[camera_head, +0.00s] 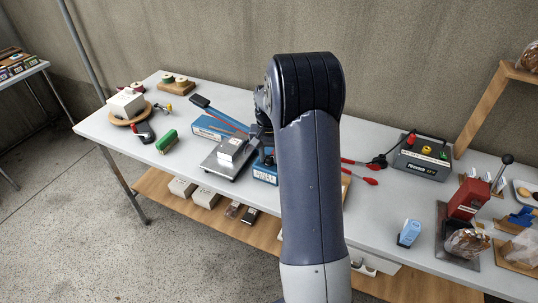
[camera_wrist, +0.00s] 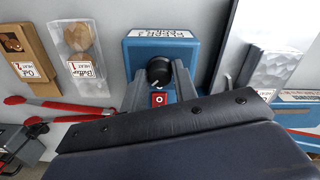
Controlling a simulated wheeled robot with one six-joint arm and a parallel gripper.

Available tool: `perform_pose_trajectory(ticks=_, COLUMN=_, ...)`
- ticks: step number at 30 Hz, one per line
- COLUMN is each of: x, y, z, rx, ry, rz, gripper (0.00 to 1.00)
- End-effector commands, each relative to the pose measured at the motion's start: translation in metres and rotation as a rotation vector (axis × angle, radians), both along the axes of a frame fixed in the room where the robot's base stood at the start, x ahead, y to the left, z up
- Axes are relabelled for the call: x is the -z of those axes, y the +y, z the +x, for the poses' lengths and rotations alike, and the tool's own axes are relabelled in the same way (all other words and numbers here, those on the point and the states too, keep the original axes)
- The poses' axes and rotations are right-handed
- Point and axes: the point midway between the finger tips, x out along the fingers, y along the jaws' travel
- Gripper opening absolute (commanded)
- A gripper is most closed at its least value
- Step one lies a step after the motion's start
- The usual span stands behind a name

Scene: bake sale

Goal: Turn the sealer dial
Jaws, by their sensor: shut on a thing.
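The sealer dial (camera_wrist: 158,71) is a round black knob with a pale pointer mark, on the front of a blue sealer (camera_wrist: 194,35). A red switch (camera_wrist: 159,99) marked with a white ring sits below the dial in the wrist view. My gripper (camera_wrist: 159,80) has one finger on each side of the dial and is shut on it. The fingertips partly cover the sealer's face.
Red-handled tools (camera_head: 360,180) lie to the right. In the wrist view, a clear bag (camera_wrist: 80,45) and a brown packet (camera_wrist: 27,55) lie at left.

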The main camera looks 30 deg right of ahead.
Motion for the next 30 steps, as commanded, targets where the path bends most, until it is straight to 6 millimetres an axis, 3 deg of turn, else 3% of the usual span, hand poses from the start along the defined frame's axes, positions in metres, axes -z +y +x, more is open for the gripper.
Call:
perform_pose_trajectory(ticks=9, x=-0.0008, y=-0.0002, z=0.0006, rx=0.099, ry=-0.002, rz=0.000, gripper=0.05)
perform_pose_trajectory(ticks=23, x=-0.0009, y=-0.0003, z=0.0008, rx=0.112, ry=-0.003, rz=-0.001, gripper=0.05)
perform_pose_trajectory(ticks=24, x=-0.0009, y=-0.0003, z=0.0008, rx=0.112, ry=-0.003, rz=-0.001, gripper=0.28)
perform_pose_trajectory(ticks=27, x=-0.0008, y=-0.0002, z=0.0007, rx=0.112, ry=-0.003, rz=-0.001, gripper=0.36)
perform_pose_trajectory(ticks=30, x=-0.0005, y=-0.0002, z=0.0005, rx=0.111, ry=-0.002, rz=0.000, gripper=0.36)
